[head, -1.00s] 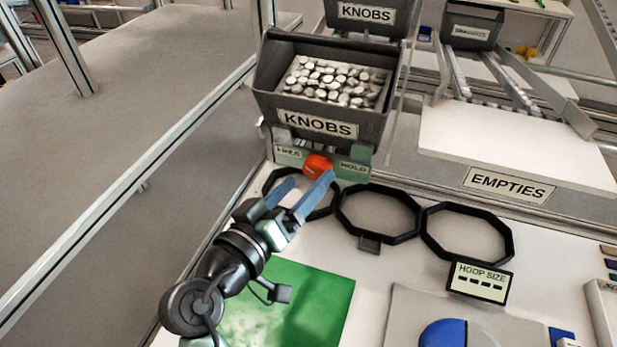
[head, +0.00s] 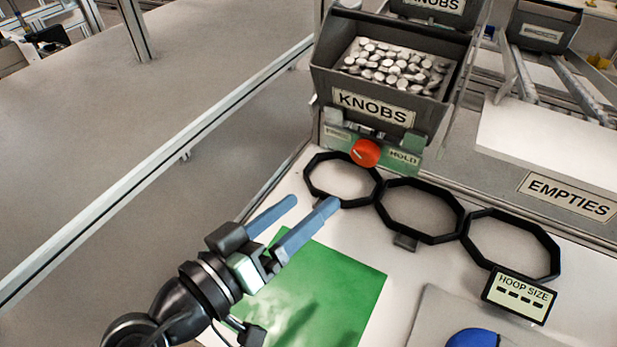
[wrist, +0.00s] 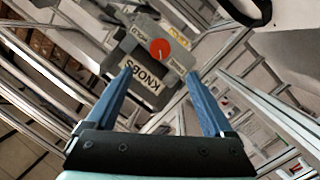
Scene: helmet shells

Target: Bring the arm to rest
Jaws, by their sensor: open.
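My gripper (head: 309,208) is open and empty, with two blue fingers spread apart. In the head view it hangs over the left edge of the white worktop, left of the black hoops and beside the green mat (head: 335,290). The red dial (head: 365,153) on the green plate marked HOLD is up and to the right of the fingertips, apart from them. In the wrist view the fingers (wrist: 162,85) show with a gap between them, and the red dial (wrist: 160,49) appears beyond that gap.
The KNOBS bin (head: 385,95) full of pale knobs stands behind the dial. Several black octagonal hoops (head: 418,211) lie in a row on the worktop, near the HOOP SIZE display (head: 518,295). An EMPTIES label (head: 567,196) is at the right. A metal rail (head: 150,193) runs along the left.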

